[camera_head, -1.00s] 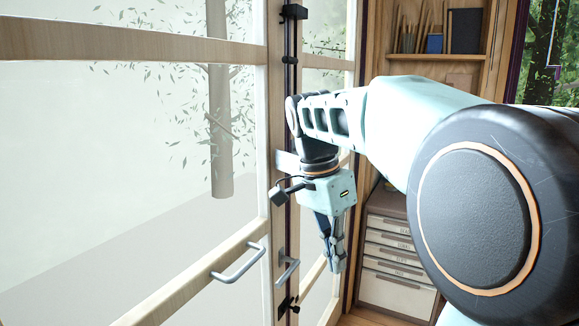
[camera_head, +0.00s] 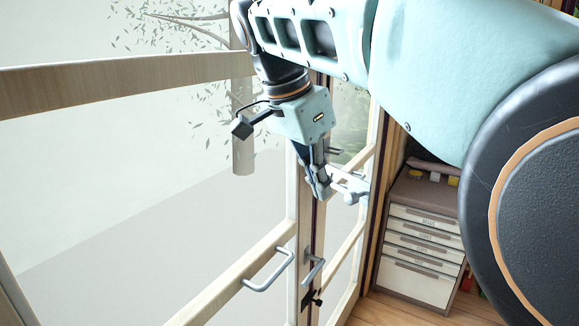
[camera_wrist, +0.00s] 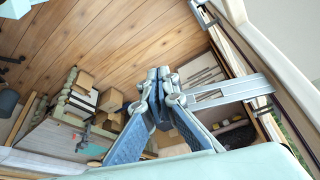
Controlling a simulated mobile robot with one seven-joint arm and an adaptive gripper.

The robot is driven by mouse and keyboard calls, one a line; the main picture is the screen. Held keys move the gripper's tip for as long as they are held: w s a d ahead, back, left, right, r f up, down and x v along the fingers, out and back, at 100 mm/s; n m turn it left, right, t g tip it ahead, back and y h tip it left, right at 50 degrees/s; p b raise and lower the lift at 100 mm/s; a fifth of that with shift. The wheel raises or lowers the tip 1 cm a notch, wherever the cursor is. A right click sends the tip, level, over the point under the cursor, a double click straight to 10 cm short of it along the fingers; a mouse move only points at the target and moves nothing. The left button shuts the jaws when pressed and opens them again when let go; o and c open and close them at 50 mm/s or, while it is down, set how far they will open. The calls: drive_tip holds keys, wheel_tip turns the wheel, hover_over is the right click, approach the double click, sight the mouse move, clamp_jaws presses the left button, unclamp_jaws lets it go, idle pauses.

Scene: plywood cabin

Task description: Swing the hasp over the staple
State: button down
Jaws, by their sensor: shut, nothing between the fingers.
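The hasp, a pale metal slotted strap, shows in the head view (camera_head: 348,185) just right of my fingertips, at the glazed double door. In the wrist view the hasp (camera_wrist: 232,91) reaches from beside my right finger to the door frame on the right. My gripper (camera_head: 321,190) is shut with nothing between its fingers; it also shows in the wrist view (camera_wrist: 163,92). The fingertips are close to the hasp's free end; I cannot tell whether they touch it. I cannot make out the staple; my gripper may hide it.
Two grey door handles, left (camera_head: 268,270) and right (camera_head: 313,268), sit below my gripper. A dark bolt (camera_head: 311,299) is lower down. A drawer cabinet (camera_head: 420,238) stands to the right. The wrist view shows a bench (camera_wrist: 55,140) with wooden boxes. The wooden floor (camera_head: 385,312) is clear in front.

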drive_tip(key=w+d+f+p, duration=0.1)
drive_tip(key=w+d+f, duration=0.2)
drive_tip(key=d, duration=0.1)
drive_tip(key=shift+d, duration=0.25)
drive_tip(key=shift+d+f, duration=0.1)
